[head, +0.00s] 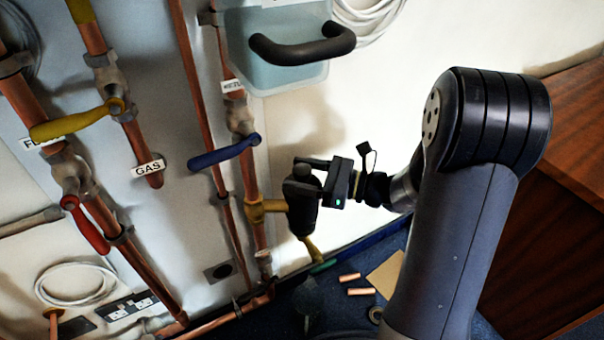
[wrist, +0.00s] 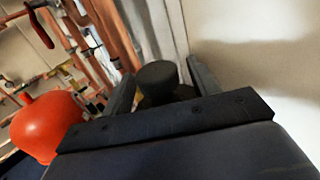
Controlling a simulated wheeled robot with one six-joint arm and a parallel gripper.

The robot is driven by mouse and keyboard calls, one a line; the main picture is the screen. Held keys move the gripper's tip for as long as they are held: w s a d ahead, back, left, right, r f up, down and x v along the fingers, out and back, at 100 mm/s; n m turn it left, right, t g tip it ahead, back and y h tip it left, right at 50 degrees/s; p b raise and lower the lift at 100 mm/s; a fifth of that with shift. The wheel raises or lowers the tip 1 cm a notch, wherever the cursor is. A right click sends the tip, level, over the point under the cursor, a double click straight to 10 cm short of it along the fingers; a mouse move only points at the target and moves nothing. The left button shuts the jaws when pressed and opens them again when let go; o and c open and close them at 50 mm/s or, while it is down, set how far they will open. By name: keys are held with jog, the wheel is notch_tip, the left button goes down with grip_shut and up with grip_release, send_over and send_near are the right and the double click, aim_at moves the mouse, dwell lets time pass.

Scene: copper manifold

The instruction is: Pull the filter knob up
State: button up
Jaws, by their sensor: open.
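The black filter knob (head: 301,174) is the round cap on top of the dark filter body (head: 303,215), which is joined to a brass fitting on the copper pipe. My gripper (head: 306,176) reaches in from the right at knob height, with its jaws open. In the wrist view the knob (wrist: 158,74) shows between the two open fingers of my gripper (wrist: 162,84). A gap shows beside the right finger; contact on the left cannot be told. The lower part of the knob is hidden behind my gripper's black crossbar.
A blue lever (head: 224,154) sits on the pipe just left of the filter. A clear box with a dark handle (head: 302,45) is above. An orange-red rounded thing (wrist: 47,125) is at left in the wrist view. White wall lies behind.

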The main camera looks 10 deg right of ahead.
aim_at(303, 168)
grip_shut()
dwell(0.4)
jog(key=shift+r, duration=0.15)
notch_tip(303, 168, up, 8)
jog(key=p, duration=0.7)
jog(key=shift+p, duration=0.4)
grip_release()
jog(key=shift+d, duration=0.1)
